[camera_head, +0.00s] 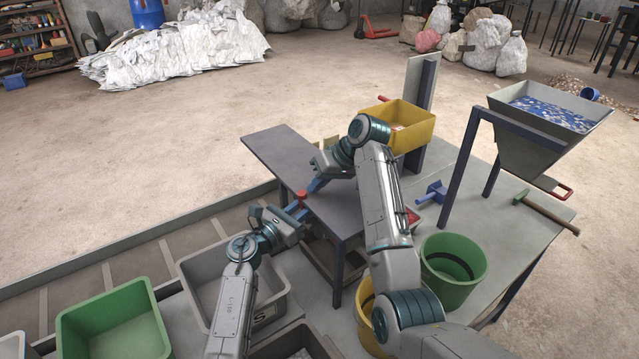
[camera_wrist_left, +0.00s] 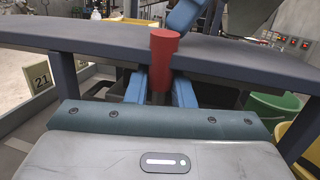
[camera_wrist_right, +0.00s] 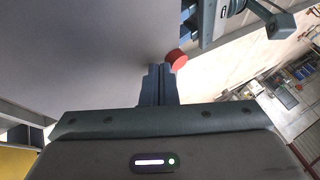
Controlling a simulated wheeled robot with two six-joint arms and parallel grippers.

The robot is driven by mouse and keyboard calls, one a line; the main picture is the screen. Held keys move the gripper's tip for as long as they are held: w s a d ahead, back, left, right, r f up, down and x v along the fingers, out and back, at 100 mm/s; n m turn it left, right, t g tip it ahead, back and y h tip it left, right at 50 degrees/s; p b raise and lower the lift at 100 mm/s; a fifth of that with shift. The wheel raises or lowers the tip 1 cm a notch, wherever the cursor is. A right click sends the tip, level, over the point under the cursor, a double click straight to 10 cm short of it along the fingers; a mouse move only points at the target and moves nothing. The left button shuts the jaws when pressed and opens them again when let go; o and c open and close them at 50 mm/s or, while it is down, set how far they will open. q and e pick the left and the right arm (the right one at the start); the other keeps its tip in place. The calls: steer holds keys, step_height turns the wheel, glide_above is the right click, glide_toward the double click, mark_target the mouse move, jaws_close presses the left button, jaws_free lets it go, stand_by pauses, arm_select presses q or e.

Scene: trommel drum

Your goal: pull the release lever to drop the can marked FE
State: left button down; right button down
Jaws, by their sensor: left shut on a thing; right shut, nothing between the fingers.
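The release lever shows as a red knob (camera_head: 301,195) on a dark stem at the near left edge of the grey table. In the left wrist view the red knob (camera_wrist_left: 163,60) stands upright between my left fingers. My left gripper (camera_head: 297,207) is shut on the stem just below the knob. My right gripper (camera_head: 313,188) is shut and empty, just above the table beside the knob. In the right wrist view its closed fingertips (camera_wrist_right: 160,70) point close to the red knob (camera_wrist_right: 176,60). I cannot make out a can marked FE in any view.
The grey table (camera_head: 285,155) stands over the lever area. A grey bin (camera_head: 205,262) and a green bin (camera_head: 110,315) lie at the near left. A green bucket (camera_head: 453,265), a yellow bin (camera_head: 400,115) and a hopper (camera_head: 530,130) are on the right.

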steer(key=shift+s+a, duration=0.25)
steer(key=shift+a, duration=0.25)
steer(key=shift+s+a, duration=0.25)
steer(key=shift+a, duration=0.2)
arm_select(q)
steer(key=c, duration=1.4)
jaws_free()
steer(key=shift+c, duration=0.2)
steer(key=shift+o, duration=0.8)
arm_select(e)
steer(key=shift+w+d, duration=0.1)
steer(key=shift+d, duration=0.1)
